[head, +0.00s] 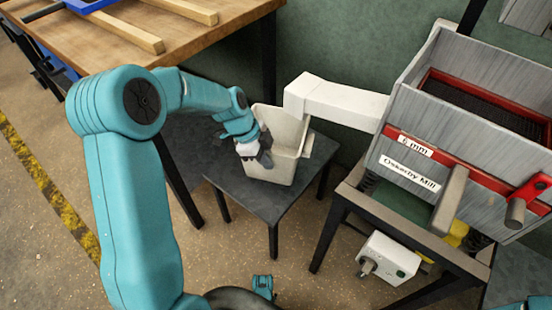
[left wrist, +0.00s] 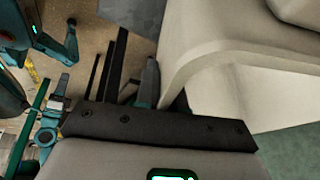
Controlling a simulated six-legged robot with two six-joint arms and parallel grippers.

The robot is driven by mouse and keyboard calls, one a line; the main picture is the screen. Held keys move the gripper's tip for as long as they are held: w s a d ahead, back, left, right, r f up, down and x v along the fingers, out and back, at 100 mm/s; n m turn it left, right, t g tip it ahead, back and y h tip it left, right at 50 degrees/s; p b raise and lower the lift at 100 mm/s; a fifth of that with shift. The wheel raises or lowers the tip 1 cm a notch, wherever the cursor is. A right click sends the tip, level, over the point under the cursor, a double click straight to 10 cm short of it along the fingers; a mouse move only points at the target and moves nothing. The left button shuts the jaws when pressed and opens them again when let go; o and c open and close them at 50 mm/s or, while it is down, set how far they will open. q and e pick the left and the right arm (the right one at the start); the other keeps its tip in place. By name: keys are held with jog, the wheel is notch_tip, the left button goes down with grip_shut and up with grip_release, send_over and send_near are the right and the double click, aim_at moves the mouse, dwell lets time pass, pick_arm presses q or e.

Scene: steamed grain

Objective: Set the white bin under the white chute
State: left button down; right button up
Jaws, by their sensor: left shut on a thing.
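The white bin (head: 287,133) is an off-white, open-topped tub over the small dark table, and it looks upright. I cannot tell for sure whether its base rests on the tabletop. The white chute (head: 340,101) slopes left from the mill, and its boxy end overlaps the bin's back top edge in the head view. My left gripper (head: 257,150) is shut on the bin's left front side. In the left wrist view the bin's pale wall (left wrist: 225,55) fills the upper right, beside the dark gripper body.
The small dark table (head: 222,163) has bare top left of the bin. The grey mill (head: 440,130) with red trim stands on a dark frame at right. A wooden workbench (head: 215,42) with timber pieces is at back left. A white control box (head: 387,258) sits below the mill.

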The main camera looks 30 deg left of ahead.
pick_arm(q)
jog(key=w+f+b, duration=0.2)
jog(key=w+f, duration=0.1)
jog(key=w, duration=0.1)
jog(key=shift+d+f, duration=0.15)
jog(key=shift+f, duration=0.25)
jog(key=shift+r, duration=0.15)
jog(key=c, duration=1.2)
grip_release()
jog(key=shift+c, duration=0.2)
jog(key=shift+r, duration=0.1)
jog(key=p+v, duration=0.3)
jog(key=v, duration=0.8)
jog(key=shift+r+p, duration=0.35)
jog(key=shift+p, duration=0.05)
